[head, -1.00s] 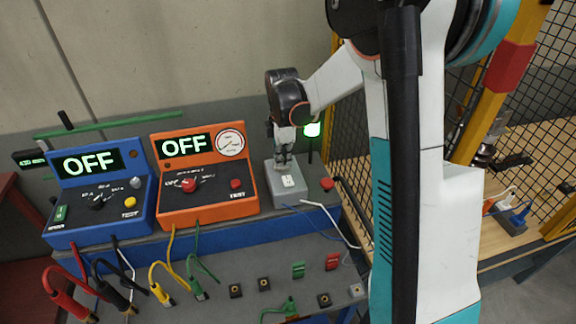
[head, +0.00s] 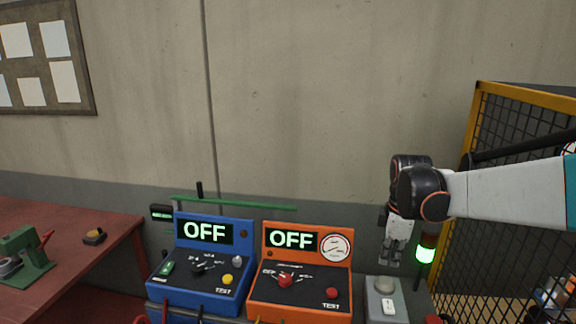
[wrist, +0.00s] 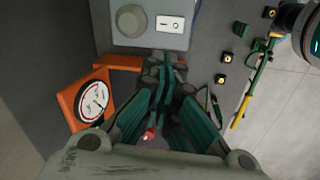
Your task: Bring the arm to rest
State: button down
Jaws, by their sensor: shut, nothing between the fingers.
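My gripper (head: 393,262) hangs from the arm at the right in the head view, pointing down, a little above and behind the grey switch box (head: 381,305). In the wrist view my gripper (wrist: 162,62) has its fingers together with nothing between them. The grey box (wrist: 150,38) shows ahead of the fingertips there, with a round grey knob and a white rocker switch. The gripper appears apart from the box. My arm reaches in from the right edge in the head view.
A blue tester (head: 200,265) and an orange tester (head: 300,280) both read OFF. A signal lamp (head: 426,250) glows green beside the gripper. A yellow-framed mesh fence (head: 500,200) stands at the right. A red table (head: 70,235) is at the left. The wall space above is clear.

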jog(key=s+a+f+m+t+b, duration=0.2)
jog(key=s+m+b, duration=0.1)
jog(key=s, duration=0.4)
jog(key=s+a+f+m+t+b, duration=0.2)
jog(key=s+a+f+m+b, duration=0.1)
jog(key=s+m, duration=0.3)
jog(key=s+a+f+m+t+b, duration=0.1)
jog(key=s+m+b, duration=0.3)
jog(key=s, duration=0.6)
jog(key=shift+a+f+m+t, duration=0.3)
jog(key=shift+a+f+t, duration=0.1)
jog(key=shift+a+f, duration=0.5)
jog(key=shift+s+d, duration=0.1)
